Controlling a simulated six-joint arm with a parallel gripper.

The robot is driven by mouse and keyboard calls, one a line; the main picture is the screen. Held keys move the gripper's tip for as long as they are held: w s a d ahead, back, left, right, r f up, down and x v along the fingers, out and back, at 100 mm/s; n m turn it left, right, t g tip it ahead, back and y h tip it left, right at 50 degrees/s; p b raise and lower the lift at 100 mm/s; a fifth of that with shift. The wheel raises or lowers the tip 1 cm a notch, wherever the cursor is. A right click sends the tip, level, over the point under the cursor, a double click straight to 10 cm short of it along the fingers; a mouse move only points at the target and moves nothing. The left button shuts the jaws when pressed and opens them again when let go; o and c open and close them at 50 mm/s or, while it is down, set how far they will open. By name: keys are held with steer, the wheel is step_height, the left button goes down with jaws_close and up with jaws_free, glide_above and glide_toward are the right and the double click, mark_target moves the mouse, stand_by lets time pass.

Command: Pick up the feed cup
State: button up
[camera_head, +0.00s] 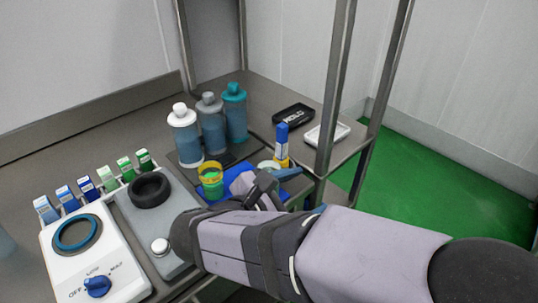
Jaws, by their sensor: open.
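The fingertips are small and partly covered by my own wrist. A pale round thing behind the gripper is mostly hidden.
Several bottles (212,122) stand behind the cup. A blue-and-yellow tube (282,145) stands close behind my gripper. A black dish (293,114) and white dish (327,133) lie right, near a metal post (337,90). A white dial machine (97,257) and small cartons (88,188) are left.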

steer(key=w+a+r+n+t+y+p, duration=0.1)
steer(key=a+r+n+t+y+p, duration=0.15)
steer(key=a+r+n, duration=0.2)
steer(key=a+f+n+y+p, duration=0.1)
steer(key=a+f+n, duration=0.1)
steer(key=a+f+n+t+y+p, duration=0.1)
steer(key=a+f+n+p, duration=0.1)
steer(key=f+n, duration=0.1)
steer(key=shift+a+f+n+y, duration=0.15)
steer(key=shift+a+n+y, duration=0.1)
steer(key=shift+a, duration=0.15)
steer(key=shift+r+p+x, duration=0.2)
steer(key=shift+p+x, duration=0.1)
steer(key=shift+x, duration=3.4)
steer(key=shift+d, duration=0.1)
steer(key=shift+c, duration=0.6)
steer(key=c, duration=1.2)
steer(key=shift+o, duration=0.2)
steer(key=shift+r, duration=0.15)
